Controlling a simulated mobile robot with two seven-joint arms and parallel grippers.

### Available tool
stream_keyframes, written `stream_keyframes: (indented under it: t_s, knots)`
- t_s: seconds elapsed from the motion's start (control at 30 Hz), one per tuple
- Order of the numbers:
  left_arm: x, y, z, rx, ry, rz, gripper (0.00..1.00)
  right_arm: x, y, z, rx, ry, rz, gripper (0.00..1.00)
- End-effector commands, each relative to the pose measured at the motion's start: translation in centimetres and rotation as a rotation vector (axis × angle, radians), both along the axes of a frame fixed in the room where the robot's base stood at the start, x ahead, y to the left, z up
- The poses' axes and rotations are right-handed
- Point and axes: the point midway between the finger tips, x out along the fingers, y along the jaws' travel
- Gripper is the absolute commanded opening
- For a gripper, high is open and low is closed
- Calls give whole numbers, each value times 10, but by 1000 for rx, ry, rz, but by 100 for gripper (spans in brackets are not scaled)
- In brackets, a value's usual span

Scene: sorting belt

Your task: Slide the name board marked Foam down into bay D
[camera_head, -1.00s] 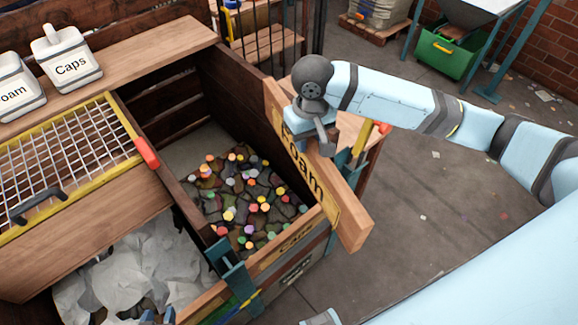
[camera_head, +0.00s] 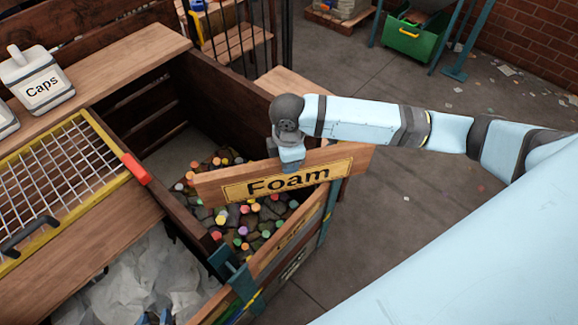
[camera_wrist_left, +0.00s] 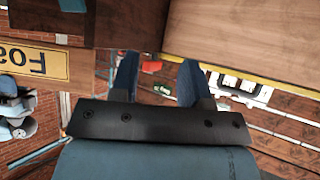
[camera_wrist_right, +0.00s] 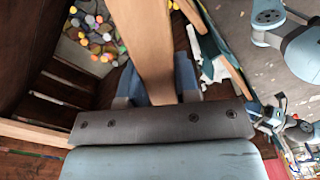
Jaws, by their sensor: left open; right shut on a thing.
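The Foam name board (camera_head: 218,188) is a wooden plank with a yellow label, held roughly level above the bay of coloured caps. My right gripper (camera_head: 289,166) is shut on its upper edge; in the right wrist view the fingers (camera_wrist_right: 157,85) close around the plank (camera_wrist_right: 143,35). My left gripper (camera_wrist_left: 156,78) is open and shows clearly only in the left wrist view, with nothing between its fingers. The board's label (camera_wrist_left: 35,62) shows there upside down at the left. No letter D is readable, so I cannot tell which bay is D.
Teal brackets (camera_head: 232,272) stand at the corner of the bay front, below the board. A front board marked Caps (camera_head: 293,236) is partly hidden. A yellow-framed grid (camera_head: 52,190) and a Caps tub (camera_head: 38,78) are at left.

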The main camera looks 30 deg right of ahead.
Motion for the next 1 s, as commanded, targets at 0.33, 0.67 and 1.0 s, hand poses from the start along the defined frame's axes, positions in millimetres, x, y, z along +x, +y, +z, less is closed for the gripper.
stream_keyframes:
  t_s: [0.33, 0.67, 1.0]
  knots:
    - [-1, 5, 5, 4, 10, 8, 43, -5, 3, -23, -1, -4, 462, 0]
    - [1, 6, -1, 8, 5, 8, 43, -7, 3, -37, -3, -6, 586, 0]
    - [3, 5, 8, 17, -15, -14, 43, -7, 2, -39, -3, -6, 585, 0]
